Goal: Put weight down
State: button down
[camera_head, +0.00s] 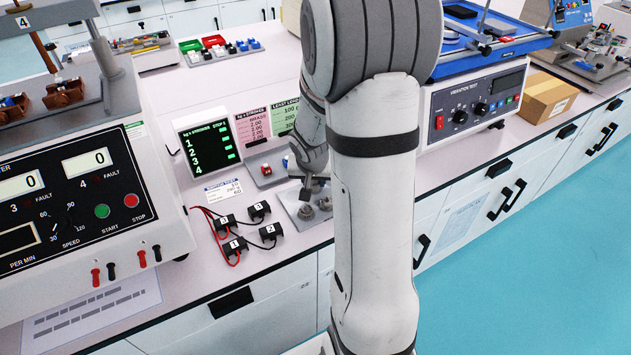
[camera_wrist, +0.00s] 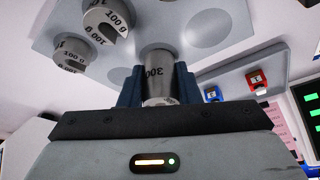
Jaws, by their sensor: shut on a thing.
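My gripper (camera_wrist: 157,80) is shut on a grey metal weight (camera_wrist: 160,68), seen in the wrist view. Its marking seems to read 300, upside down. The weight is over the grey plate (camera_wrist: 240,50), which has shallow round recesses; I cannot tell whether it touches. Two slotted 100 g weights, one (camera_wrist: 108,22) and another (camera_wrist: 73,52), stand on the plate at the upper left. In the head view my gripper (camera_head: 314,190) is low over the plate (camera_head: 291,200), and the held weight is hard to make out there.
Numbered black blocks (camera_head: 235,246) with red leads lie left of the plate. The vibration test unit (camera_head: 475,105) is at the right. The counter's front edge is close to the plate.

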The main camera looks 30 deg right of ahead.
jog(key=shift+f, duration=0.15)
jog(key=c, duration=1.1)
grip_release()
jog(key=shift+o, duration=0.2)
jog(key=shift+r, duration=0.4)
jog(key=p+v, duration=0.2)
jog(key=v, duration=0.9)
jog(key=s+a+r+n+y, duration=0.1)
jog(key=s+a+r+n, duration=0.2)
jog(key=s+a, duration=0.2)
jog(key=s+a+r+n+g+y, duration=0.1)
jog(key=s+a+r+n, duration=0.2)
jog(key=s+a, duration=0.3)
jog(key=s, duration=0.4)
jog(key=shift+s+a, duration=0.2)
jog(key=shift+s, duration=0.15)
